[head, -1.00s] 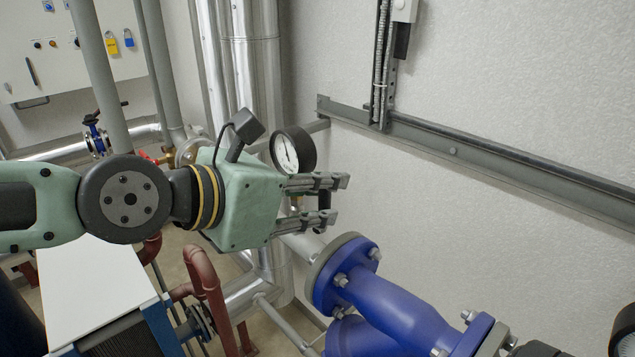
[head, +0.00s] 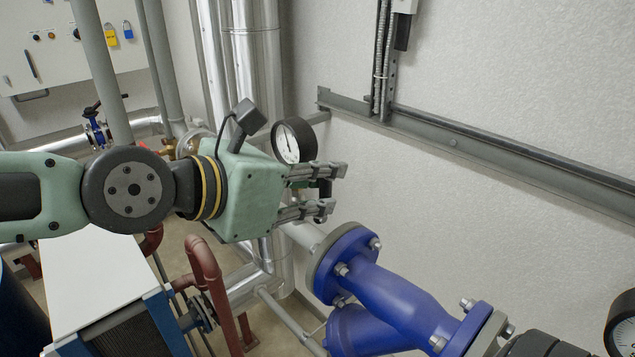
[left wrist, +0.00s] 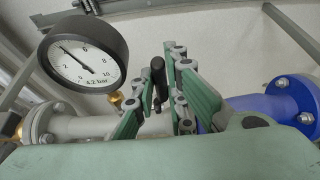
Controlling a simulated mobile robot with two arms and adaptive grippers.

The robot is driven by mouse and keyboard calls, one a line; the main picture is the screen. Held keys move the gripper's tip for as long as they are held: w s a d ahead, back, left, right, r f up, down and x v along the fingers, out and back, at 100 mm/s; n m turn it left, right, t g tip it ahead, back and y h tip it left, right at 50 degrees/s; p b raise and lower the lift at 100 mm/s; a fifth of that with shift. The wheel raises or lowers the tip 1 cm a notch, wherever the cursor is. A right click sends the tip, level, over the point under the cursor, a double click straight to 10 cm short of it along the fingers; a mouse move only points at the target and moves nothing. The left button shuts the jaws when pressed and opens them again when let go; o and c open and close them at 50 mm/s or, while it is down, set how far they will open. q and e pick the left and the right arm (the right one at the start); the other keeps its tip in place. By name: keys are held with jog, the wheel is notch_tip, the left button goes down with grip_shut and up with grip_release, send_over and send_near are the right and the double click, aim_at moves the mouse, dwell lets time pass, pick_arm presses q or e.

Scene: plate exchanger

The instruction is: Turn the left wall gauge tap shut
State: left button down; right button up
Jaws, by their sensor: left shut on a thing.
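The left wall gauge (head: 293,141) has a white round dial in a black case, and it also shows large in the left wrist view (left wrist: 85,52). The tap's black handle (left wrist: 158,72) stands roughly upright in the left wrist view, just right of the gauge, with brass at the gauge's foot. My left gripper (head: 330,189) is at the tap, in front of and below the gauge in the head view, its jaws on either side of the handle and shut on it. The fingers hide most of the tap's body. My right gripper is not in view.
A blue flanged pipe fitting (head: 385,295) lies just below and right of the gripper. A grey rail (head: 450,143) runs along the wall. Another gauge (head: 625,330) shows at the right edge. Silver pipes (head: 255,60) stand behind, and red-brown pipes (head: 205,270) stand below.

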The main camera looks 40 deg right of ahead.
aim_at(320, 191)
pick_arm(q)
jog(key=shift+f+b, duration=0.2)
jog(key=shift+b, duration=0.1)
jog(key=h+b, duration=0.1)
jog(key=a+f+h+b, duration=0.1)
jog(key=b, duration=0.1)
jog(key=shift+a, duration=0.25)
jog(key=shift+s+a+h+b, duration=0.1)
jog(key=shift+a+h+b, duration=0.4)
jog(key=shift+h, duration=0.6)
jog(key=shift+a+h+p, duration=0.3)
jog(key=shift+h, duration=0.3)
jog(key=shift+f, duration=0.1)
jog(key=c, duration=2)
grip_release()
jog(key=shift+c, duration=0.2)
